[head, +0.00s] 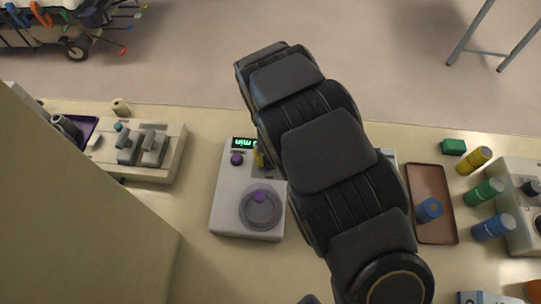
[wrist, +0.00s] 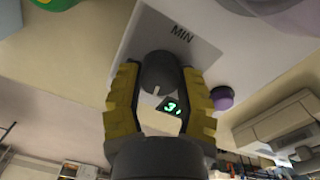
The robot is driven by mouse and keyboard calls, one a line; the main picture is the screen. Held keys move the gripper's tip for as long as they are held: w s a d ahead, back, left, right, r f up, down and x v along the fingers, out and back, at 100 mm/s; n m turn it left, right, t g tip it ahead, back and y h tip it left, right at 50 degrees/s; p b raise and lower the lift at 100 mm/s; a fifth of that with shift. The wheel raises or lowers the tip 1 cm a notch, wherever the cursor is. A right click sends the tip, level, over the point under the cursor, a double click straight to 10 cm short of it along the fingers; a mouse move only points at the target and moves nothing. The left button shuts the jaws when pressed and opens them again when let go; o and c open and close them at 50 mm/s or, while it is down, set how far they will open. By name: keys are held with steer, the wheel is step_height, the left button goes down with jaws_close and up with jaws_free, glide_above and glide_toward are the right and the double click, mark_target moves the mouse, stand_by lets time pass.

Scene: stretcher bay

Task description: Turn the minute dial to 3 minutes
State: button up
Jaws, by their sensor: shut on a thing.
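The minute dial (wrist: 160,72) is a dark round knob with a white pointer mark, beside a "MIN" label on a grey panel in the wrist view. My gripper (wrist: 158,84) has its two yellow fingers on either side of the dial, shut on it. A small display (wrist: 172,107) glows green between the fingers and appears to read 3, partly covered. In the head view the white device (head: 225,205) stands on the bench with its green display (head: 243,143) lit. My arm hides the dial there; only a bit of yellow finger (head: 259,158) shows.
A brown tray (head: 450,222) with a blue cylinder is to the right. A grey-white instrument (head: 165,165) stands to the left.

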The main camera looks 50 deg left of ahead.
mark_target(268, 159)
steer(key=shift+s+n, duration=0.1)
steer(key=shift+n, duration=0.8)
steer(key=o, duration=1.1)
steer(key=shift+o, duration=0.2)
step_height(268, 159, up, 12)
steer(key=shift+s, duration=0.2)
